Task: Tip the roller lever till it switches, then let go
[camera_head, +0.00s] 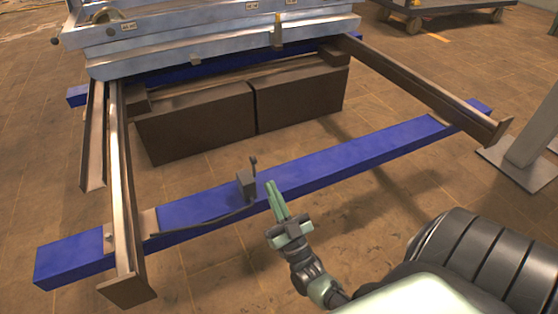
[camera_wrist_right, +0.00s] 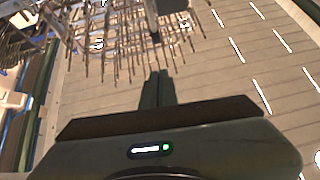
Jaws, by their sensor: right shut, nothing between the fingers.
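The roller lever switch (camera_head: 246,184) is a small dark box on the blue beam (camera_head: 330,162), with a thin lever (camera_head: 254,163) standing up from it and a dark cable running left. My right gripper (camera_head: 272,186) is shut and empty. In the head view its pale green fingertips appear just right of the switch box, apart from the lever. In the right wrist view the shut fingers (camera_wrist_right: 159,76) point up the picture, and a dark blurred shape (camera_wrist_right: 165,8) lies beyond them. I cannot tell what that shape is. My left gripper is not in view.
Brown steel beams (camera_head: 125,190) cross the blue beam at the left and right (camera_head: 430,85). Two dark brown blocks (camera_head: 200,120) sit under the grey chamber frame (camera_head: 210,40). A grey post (camera_head: 530,140) stands at the right. The tiled floor in front is mostly open.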

